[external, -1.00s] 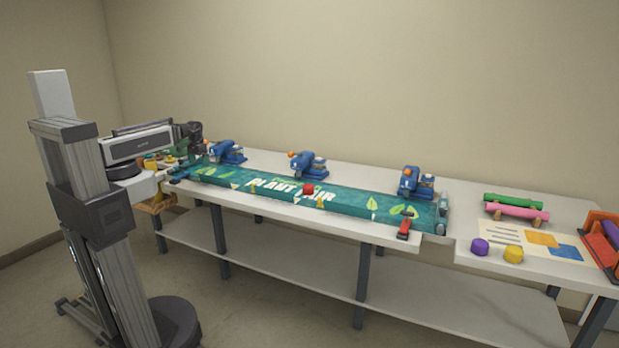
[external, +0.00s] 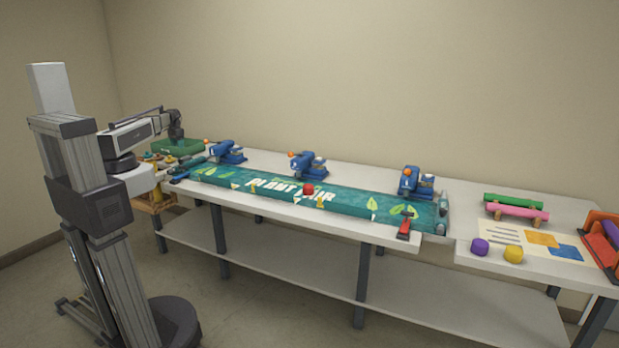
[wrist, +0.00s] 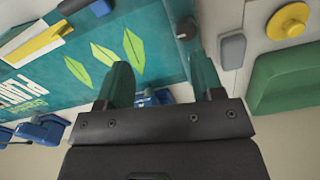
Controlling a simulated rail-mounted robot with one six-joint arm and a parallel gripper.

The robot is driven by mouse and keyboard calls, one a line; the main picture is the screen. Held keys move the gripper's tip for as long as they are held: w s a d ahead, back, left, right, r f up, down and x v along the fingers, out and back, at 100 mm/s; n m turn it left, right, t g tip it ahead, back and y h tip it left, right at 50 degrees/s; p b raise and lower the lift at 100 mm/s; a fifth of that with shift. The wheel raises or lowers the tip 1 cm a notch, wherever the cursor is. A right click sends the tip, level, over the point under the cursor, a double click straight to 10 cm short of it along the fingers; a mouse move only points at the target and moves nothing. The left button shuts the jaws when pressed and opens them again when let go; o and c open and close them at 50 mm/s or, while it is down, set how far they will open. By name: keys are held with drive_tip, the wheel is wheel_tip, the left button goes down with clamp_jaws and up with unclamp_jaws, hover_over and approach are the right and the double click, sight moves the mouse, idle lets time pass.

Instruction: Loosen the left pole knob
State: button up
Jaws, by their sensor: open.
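The teal banner with printed leaves (external: 270,189) lies along the bench; its left end (wrist: 100,65) shows in the wrist view. A small dark round knob (wrist: 186,28) sits at that end, beyond the fingertips; it may be the left pole knob, but I cannot tell for sure. My gripper (wrist: 160,80) is open, its two dark teal fingers apart, with nothing held between them. In the external view my gripper (external: 176,136) is raised above the far left of the bench, in front of the green tray (external: 190,150).
Blue clamps (external: 228,152) stand along the banner's back edge.

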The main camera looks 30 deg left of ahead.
sight(181, 162)
drive_tip(key=w+a+m, duration=0.3)
drive_tip(key=a+m, duration=0.1)
drive_tip(key=m, duration=0.1)
drive_tip(key=f+b, duration=0.3)
drive_tip(key=f+m+b, duration=0.1)
drive_tip(key=f+b, duration=0.3)
drive_tip(key=f+m+b, duration=0.1)
drive_tip(key=f+b, duration=0.3)
drive_tip(key=shift+s+d, duration=0.1)
drive_tip(key=shift+d, duration=0.15)
drive_tip(key=shift+r, duration=0.15)
drive_tip(key=c, duration=0.9)
